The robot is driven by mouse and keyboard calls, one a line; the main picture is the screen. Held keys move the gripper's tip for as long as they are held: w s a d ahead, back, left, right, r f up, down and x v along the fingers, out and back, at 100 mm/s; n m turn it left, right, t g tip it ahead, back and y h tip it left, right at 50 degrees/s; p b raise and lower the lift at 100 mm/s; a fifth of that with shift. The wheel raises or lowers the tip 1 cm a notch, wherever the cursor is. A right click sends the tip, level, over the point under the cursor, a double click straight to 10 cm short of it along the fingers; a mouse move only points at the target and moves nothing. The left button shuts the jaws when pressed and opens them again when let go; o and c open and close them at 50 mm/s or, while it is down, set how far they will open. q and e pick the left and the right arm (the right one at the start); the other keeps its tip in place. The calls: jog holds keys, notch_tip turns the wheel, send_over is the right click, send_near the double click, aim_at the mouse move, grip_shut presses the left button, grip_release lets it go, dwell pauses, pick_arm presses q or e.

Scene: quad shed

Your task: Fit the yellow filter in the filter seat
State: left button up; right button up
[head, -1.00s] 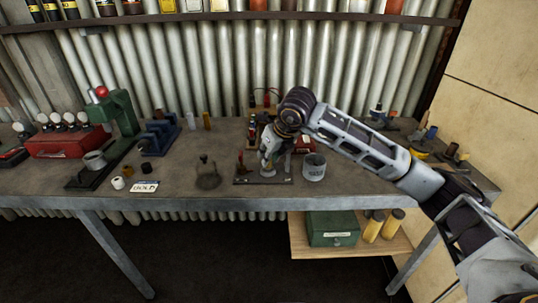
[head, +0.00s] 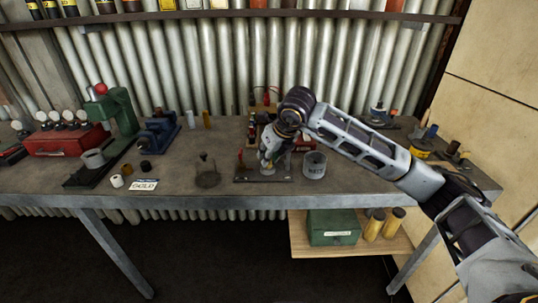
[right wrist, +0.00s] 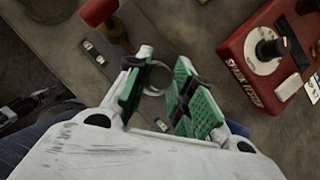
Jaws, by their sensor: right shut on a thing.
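My right gripper (head: 268,163) is shut on a small grey round part, low over a dark base plate (head: 283,174) on the bench. In the right wrist view, the grey ring of this part (right wrist: 157,77) shows between the green pads of the right gripper (right wrist: 160,92). A red-handled lever (head: 240,157) stands at the plate's left side. The filter seat seems to be on this plate, largely hidden by the gripper. A yellow cylinder (head: 206,120), perhaps the yellow filter, stands upright near the back wall, apart from the gripper. My left gripper is not in view.
A red tester box (right wrist: 270,55) is close by. A wire stand (head: 207,176), a card marked GOLD (head: 144,185) and small round parts lie left. A green press (head: 116,112) stands farther left. The front edge is clear.

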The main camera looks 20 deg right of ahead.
jog(key=shift+f+b, duration=0.3)
jog(key=shift+b, duration=0.1)
dwell(0.5)
dwell(0.3)
jog(key=o, duration=0.9)
jog(key=o, duration=0.4)
jog(key=shift+w+d+r, duration=0.1)
jog(key=shift+d, duration=0.05)
jog(key=shift+c, duration=0.5)
jog(key=shift+r, duration=0.2)
jog(key=shift+c, duration=0.3)
